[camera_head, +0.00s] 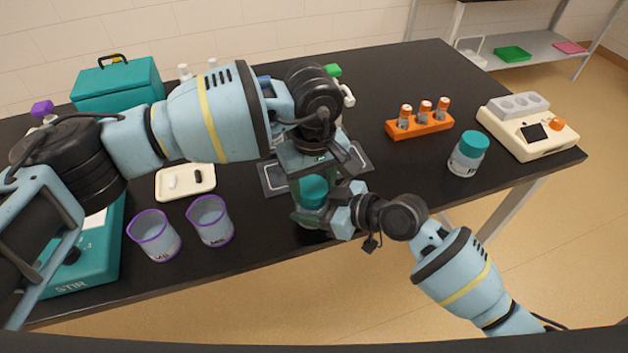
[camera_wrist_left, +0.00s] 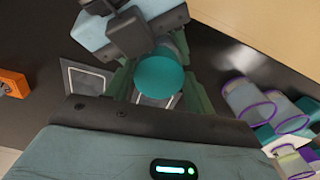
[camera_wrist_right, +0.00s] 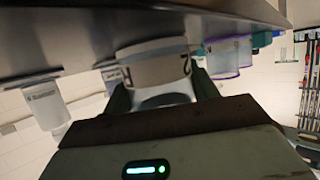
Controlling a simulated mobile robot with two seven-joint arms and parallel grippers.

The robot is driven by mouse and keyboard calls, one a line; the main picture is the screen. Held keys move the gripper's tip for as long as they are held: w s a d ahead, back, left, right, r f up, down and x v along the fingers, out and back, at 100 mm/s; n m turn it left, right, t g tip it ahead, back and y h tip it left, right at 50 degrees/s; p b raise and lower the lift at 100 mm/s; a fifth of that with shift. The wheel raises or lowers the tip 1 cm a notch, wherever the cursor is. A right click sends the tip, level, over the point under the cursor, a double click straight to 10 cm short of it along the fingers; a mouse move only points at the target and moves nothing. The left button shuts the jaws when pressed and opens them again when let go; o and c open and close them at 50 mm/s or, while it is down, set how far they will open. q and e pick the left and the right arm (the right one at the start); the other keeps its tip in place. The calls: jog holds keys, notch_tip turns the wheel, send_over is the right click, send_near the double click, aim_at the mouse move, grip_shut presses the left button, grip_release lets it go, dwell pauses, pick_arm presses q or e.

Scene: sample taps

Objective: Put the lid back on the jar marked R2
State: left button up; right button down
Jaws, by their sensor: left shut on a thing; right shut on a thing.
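My left gripper (camera_head: 314,182) points down over the table's front part, its fingers shut on a teal lid (camera_head: 314,192). The round lid top (camera_wrist_left: 158,76) shows between its fingers in the left wrist view. My right gripper (camera_head: 325,214) reaches in from the right just below, shut on a whitish jar. In the right wrist view the jar (camera_wrist_right: 152,68) sits between the fingers, with a dark mark partly visible at its edge. Whether the lid touches the jar's rim is hidden. A second jar (camera_head: 466,160) with a teal lid stands at the right; its label is unreadable.
Two purple-rimmed beakers (camera_head: 211,224) stand left of the grippers. A tray (camera_head: 170,193) with small stir bars lies behind them. A dark mat (camera_head: 272,184) lies under the left gripper. An orange vial rack (camera_head: 420,127) and cream instrument (camera_head: 532,148) are at the right.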

pick_arm(q)
jog(key=o, duration=0.9)
jog(key=shift+o, duration=0.2)
jog(key=shift+r, duration=2.25)
